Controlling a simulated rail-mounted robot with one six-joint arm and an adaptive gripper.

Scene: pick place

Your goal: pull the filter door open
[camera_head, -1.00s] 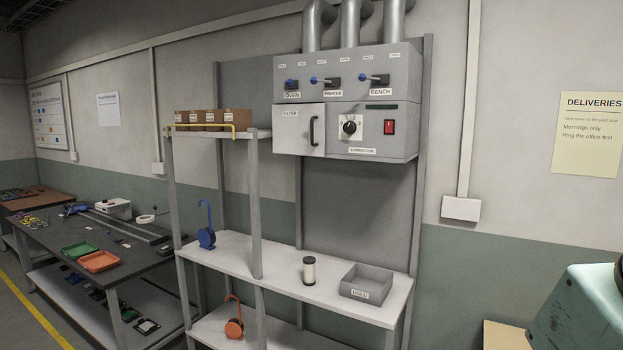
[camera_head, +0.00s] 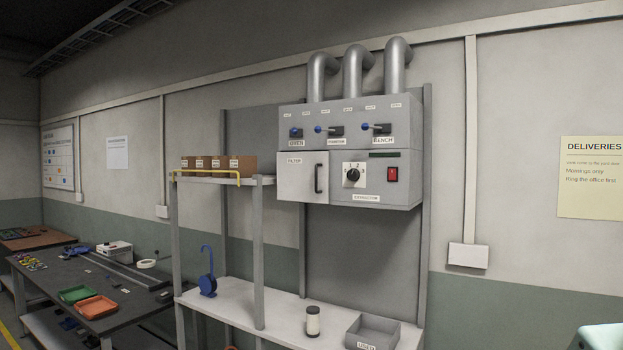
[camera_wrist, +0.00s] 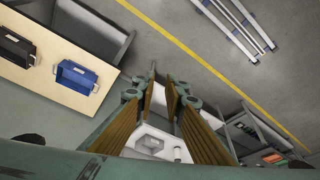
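The filter door (camera_head: 302,178) is a light grey panel labelled FILTER at the lower left of the grey extractor box, in the head view. It looks shut, flush with the box front. Its dark upright handle (camera_head: 318,178) is on the door's right side. My gripper (camera_wrist: 162,82) shows only in the wrist view, with its two brown-padded fingers apart and nothing between them. It is well away from the door, which the wrist view does not show.
Below the box, a white shelf (camera_head: 262,309) holds a pale cylinder with a dark top (camera_head: 313,321) and a grey USED bin (camera_head: 372,331). A post (camera_head: 258,255) and a yellow rail (camera_head: 206,172) stand left of the door. The space before the door looks clear.

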